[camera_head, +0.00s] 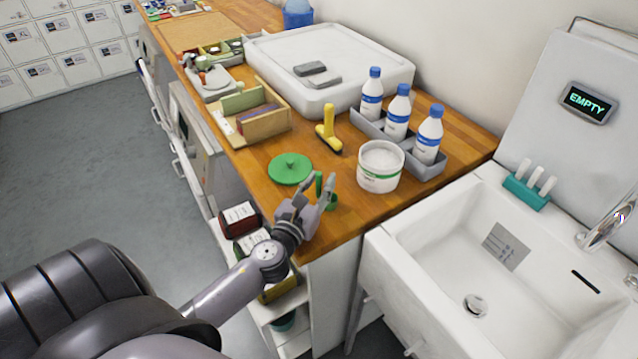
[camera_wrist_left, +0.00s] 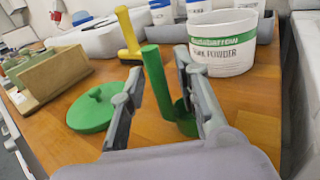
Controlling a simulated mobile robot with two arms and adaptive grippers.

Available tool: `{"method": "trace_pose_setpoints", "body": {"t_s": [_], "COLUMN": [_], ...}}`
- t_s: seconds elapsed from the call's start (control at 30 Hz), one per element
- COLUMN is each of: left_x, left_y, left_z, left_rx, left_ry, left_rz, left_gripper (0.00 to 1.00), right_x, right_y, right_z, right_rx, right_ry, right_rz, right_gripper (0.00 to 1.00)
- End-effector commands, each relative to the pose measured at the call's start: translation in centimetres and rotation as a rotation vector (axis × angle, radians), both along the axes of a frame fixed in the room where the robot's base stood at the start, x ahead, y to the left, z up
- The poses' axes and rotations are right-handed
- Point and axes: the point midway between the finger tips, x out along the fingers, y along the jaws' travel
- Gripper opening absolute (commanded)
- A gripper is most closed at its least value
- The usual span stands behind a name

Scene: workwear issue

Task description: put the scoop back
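The green scoop (camera_head: 319,183) is at the counter's front right corner, its handle pointing up and its cup low by the wood. In the left wrist view the scoop (camera_wrist_left: 157,88) shows its handle between my fingers. My left gripper (camera_head: 317,190) is open around the handle, with the fingers apart and small gaps on both sides. A white powder tub (camera_head: 380,169) with a green band stands open just right of the scoop. It also shows in the left wrist view (camera_wrist_left: 222,45). Its green lid (camera_head: 290,169) lies on the counter to the left. My right gripper is not in view.
Several blue-capped bottles stand in a grey rack (camera_head: 436,167). A white sink (camera_head: 410,275) is at the right.

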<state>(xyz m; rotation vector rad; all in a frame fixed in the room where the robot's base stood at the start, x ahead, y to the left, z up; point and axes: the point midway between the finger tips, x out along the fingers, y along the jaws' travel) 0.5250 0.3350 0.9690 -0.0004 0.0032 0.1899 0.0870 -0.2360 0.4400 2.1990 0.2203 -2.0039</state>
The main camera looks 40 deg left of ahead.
Motion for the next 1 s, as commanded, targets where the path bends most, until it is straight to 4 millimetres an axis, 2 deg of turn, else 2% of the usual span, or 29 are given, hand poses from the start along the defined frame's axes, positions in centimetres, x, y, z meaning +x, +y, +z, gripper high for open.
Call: {"method": "trace_pose_setpoints", "body": {"t_s": [0.37,0.47,0.8,1.0], "left_x": [-0.2,-1.6,-8.5,-11.0], "left_y": [0.0,-0.3,-1.7,-2.1], "left_z": [0.4,0.0,-0.1,0.1], "left_rx": [0.000,0.000,-0.002,-0.001], "left_ry": [0.001,0.002,0.003,0.001], "left_rz": [0.000,-0.001,0.000,0.000], "left_gripper": [0.31,0.31,0.31,0.31], "right_x": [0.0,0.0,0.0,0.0], "right_y": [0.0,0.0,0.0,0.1], "right_z": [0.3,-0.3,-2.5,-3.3], "right_rx": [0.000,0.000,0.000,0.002], "right_ry": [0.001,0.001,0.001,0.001], "right_rz": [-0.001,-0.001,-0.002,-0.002], "right_gripper": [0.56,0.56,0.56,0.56]}}
